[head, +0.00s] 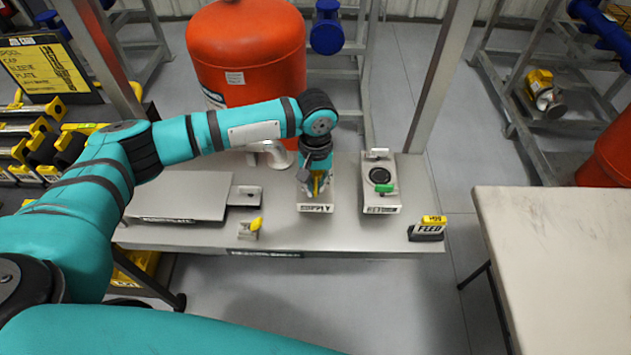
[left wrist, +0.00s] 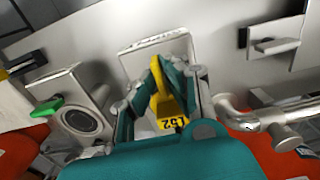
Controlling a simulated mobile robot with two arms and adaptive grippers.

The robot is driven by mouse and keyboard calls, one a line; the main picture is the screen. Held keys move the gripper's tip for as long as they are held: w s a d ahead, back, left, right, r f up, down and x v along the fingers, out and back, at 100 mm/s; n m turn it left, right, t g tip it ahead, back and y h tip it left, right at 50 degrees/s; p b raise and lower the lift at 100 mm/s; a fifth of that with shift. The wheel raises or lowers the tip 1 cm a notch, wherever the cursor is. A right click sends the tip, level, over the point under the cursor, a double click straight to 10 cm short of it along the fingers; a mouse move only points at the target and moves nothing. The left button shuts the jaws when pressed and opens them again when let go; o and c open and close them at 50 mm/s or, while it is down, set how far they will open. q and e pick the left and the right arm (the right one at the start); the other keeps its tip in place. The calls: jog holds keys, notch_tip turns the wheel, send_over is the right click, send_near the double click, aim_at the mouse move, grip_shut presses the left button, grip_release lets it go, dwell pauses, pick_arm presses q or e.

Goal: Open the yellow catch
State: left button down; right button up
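My left gripper (head: 316,185) points down over the block marked SUPPLY (head: 317,207) on the grey bench. In the left wrist view its teal fingers (left wrist: 163,70) lean together around a yellow part (left wrist: 169,108) marked L52 and appear shut on it. The fingers partly hide this part, so I cannot tell how it is mounted. Another small yellow piece (head: 256,224) stands on a metal bracket at the bench's front edge, left of the gripper and apart from it. I cannot tell which of the two is the catch. My right gripper is not in view.
A block with a green-handled fitting (head: 383,188) stands just right of the SUPPLY block. A flat plate (head: 180,195) lies on the left. A yellow-topped tag stand (head: 428,228) is at the bench's right corner. A red tank (head: 247,55) and a post (head: 440,80) stand behind.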

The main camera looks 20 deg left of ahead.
pick_arm(q)
jog(key=shift+r+m+p, duration=0.1)
jog(key=shift+m+p, duration=0.3)
jog(key=shift+p, duration=0.05)
jog(key=shift+m+p, duration=0.6)
jog(key=shift+m, duration=0.7)
